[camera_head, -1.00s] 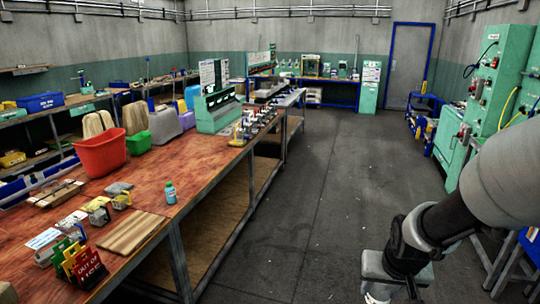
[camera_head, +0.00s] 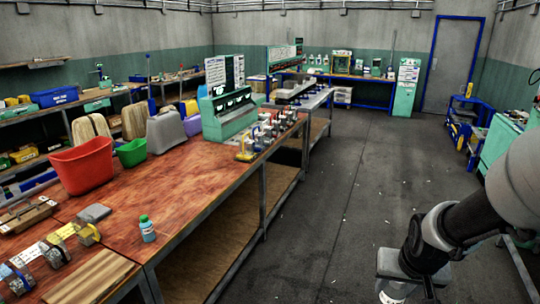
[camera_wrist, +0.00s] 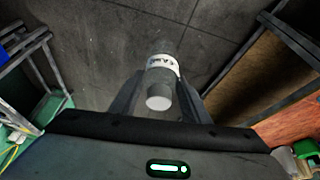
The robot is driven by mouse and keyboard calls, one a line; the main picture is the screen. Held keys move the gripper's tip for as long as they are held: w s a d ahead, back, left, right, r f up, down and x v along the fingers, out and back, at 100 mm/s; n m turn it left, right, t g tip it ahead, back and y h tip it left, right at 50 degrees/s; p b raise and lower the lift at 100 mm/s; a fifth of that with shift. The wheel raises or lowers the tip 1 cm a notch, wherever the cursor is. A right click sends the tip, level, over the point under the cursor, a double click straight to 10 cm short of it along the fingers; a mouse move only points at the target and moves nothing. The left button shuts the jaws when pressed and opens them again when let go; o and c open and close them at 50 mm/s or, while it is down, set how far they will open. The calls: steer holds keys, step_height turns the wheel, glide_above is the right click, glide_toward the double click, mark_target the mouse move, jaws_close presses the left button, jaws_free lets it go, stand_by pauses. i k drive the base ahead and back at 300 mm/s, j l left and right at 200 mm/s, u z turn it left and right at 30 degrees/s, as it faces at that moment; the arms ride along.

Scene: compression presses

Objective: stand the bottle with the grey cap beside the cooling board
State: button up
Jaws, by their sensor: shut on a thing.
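The bottle with the grey cap (camera_wrist: 159,98) shows in the wrist view between the two fingers of my gripper (camera_wrist: 161,80). My gripper is shut on it. The bottle is dark grey with a white lettered label, and its cap faces the wrist camera. In the head view my gripper (camera_head: 402,284) is at the lower right, over the floor and apart from the table; a white part shows at the bottom edge. A striped wooden board (camera_head: 95,279), seemingly the cooling board, lies at the table's near edge, partly cut off by the frame.
A blue-labelled bottle with a green cap (camera_head: 147,229) stands on the table (camera_head: 190,190) just behind the board. A red bin (camera_head: 83,165), green bin (camera_head: 131,153) and several small clamps stand farther off. Bare floor (camera_head: 320,220) lies right of the table.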

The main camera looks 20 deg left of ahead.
mark_target(116, 224)
steer(key=i+u, duration=0.75)
steer(key=i+l+u, duration=0.15)
steer(key=u, duration=0.2)
steer(key=i+l+u, duration=0.1)
steer(key=i+u, duration=0.25)
steer(key=i+l+u, duration=0.1)
steer(key=u, duration=0.3)
steer(key=i+l+u, duration=0.15)
steer(key=l+u, duration=0.2)
steer(key=i+l+u, duration=0.5)
steer(key=i+j, duration=0.15)
steer(key=i, duration=0.3)
steer(key=i+j, duration=0.15)
steer(key=i, duration=0.25)
